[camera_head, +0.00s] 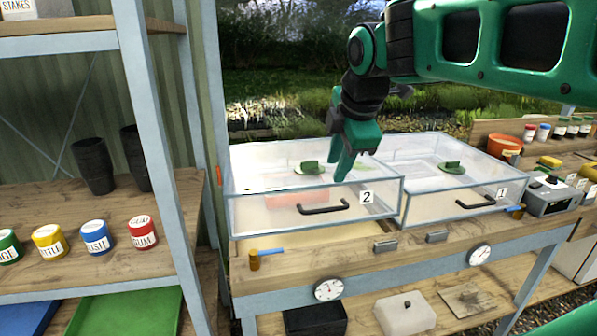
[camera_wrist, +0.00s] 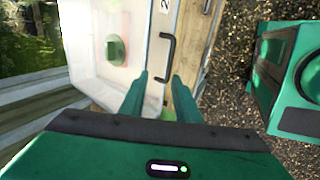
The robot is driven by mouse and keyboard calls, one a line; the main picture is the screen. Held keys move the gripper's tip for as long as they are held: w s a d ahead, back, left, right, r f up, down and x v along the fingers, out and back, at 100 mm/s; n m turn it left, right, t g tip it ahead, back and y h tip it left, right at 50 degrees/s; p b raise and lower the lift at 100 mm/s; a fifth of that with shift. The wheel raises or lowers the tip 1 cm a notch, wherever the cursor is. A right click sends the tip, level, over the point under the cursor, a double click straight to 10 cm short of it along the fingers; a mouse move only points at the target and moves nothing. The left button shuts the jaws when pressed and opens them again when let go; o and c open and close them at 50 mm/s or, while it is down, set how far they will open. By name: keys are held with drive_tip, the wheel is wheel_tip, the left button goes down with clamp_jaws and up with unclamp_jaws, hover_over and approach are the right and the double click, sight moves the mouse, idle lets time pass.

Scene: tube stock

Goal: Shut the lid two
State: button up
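Lid two is the clear box-shaped lid (camera_head: 250,215) with the label 2 (camera_head: 366,197) on its front. Its dark bar handle (camera_head: 323,207) is on the front, and a green vent knob (camera_head: 309,168) is on top. It looks down over the pale bed, but I cannot tell whether its front edge is fully seated. My gripper (camera_head: 343,172) points down over the lid's front part. In the wrist view, its two fingers (camera_wrist: 160,85) are apart and empty. The handle (camera_wrist: 172,58) lies just beyond the fingertips, not gripped.
Lid one (camera_head: 430,205), also clear, stands beside it at right. Metal latches (camera_head: 385,246) and dials (camera_head: 328,289) line the front. A shelf with jars (camera_head: 95,236) stands at left.

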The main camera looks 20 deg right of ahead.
drive_tip(key=shift+s+r, duration=0.1)
drive_tip(key=shift+r, duration=0.05)
drive_tip(key=c, duration=0.7)
drive_tip(key=shift+w+r+m, duration=0.25)
drive_tip(key=shift+w+m, duration=0.05)
drive_tip(key=shift+m, duration=0.1)
clamp_jaws()
drive_tip(key=w+r+m+g, duration=0.1)
drive_tip(key=w+r+m, duration=0.25)
drive_tip(key=m, duration=0.35)
drive_tip(key=m+g, duration=0.2)
drive_tip(key=m, duration=0.8)
hover_over(310, 184)
drive_tip(key=s, duration=0.1)
drive_tip(key=x, duration=0.3)
drive_tip(key=s+x, duration=0.1)
drive_tip(key=x, duration=0.2)
drive_tip(key=s+a+x, duration=0.1)
drive_tip(key=x, duration=0.3)
drive_tip(key=shift+a+f, duration=0.1)
drive_tip(key=shift+f, duration=0.15)
drive_tip(key=shift+s+f, duration=0.1)
drive_tip(key=shift+f, duration=0.5)
